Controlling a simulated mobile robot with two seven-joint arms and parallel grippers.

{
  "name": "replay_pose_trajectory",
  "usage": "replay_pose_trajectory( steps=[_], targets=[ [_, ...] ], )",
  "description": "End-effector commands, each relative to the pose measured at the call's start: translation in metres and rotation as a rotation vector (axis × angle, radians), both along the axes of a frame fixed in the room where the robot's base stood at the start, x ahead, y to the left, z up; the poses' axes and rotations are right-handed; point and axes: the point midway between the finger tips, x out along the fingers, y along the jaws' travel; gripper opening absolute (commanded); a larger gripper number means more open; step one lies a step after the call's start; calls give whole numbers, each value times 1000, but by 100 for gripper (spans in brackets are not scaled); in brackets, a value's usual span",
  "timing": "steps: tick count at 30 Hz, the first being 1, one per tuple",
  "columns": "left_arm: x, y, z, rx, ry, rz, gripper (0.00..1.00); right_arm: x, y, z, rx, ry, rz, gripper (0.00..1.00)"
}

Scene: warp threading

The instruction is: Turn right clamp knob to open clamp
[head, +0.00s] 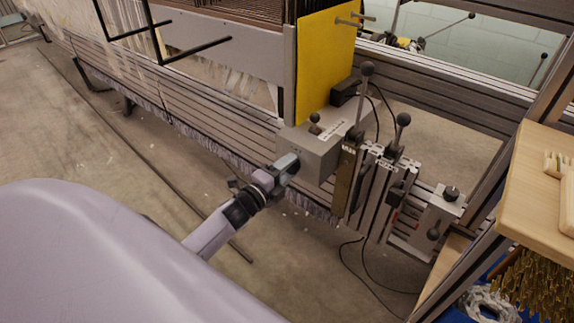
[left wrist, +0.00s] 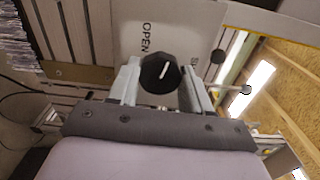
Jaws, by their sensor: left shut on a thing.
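A black knob (left wrist: 160,72) with a white pointer line sits on a pale box face marked OPEN in the left wrist view. My left gripper (head: 289,163) has a finger on either side of this knob and is shut on it. The pointer line is tilted and does not point straight at the word OPEN. In the head view the gripper meets the front of the grey clamp box (head: 320,154), and the knob is hidden behind the fingers. My right gripper is out of view.
Black-balled levers (head: 366,70) rise from the clamp rails right of the box. A smaller pale block (head: 440,215) with black knobs stands further right. A yellow panel (head: 325,65) stands behind. A wooden tray (head: 540,190) is at the right edge, and loose cables hang below.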

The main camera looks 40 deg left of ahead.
Motion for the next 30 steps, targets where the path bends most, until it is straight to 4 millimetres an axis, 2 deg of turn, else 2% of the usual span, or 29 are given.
replay_pose_trajectory(
  steps=[6, 15, 30],
  targets=[
    [0, 0, 1, -189, 17, 0, 18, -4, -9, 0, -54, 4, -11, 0],
    [0, 0, 0, -379, 31, 0, 18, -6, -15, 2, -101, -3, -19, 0],
    [0, 0, -1, -472, 38, -1, 18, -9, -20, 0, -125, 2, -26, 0]
  ],
)
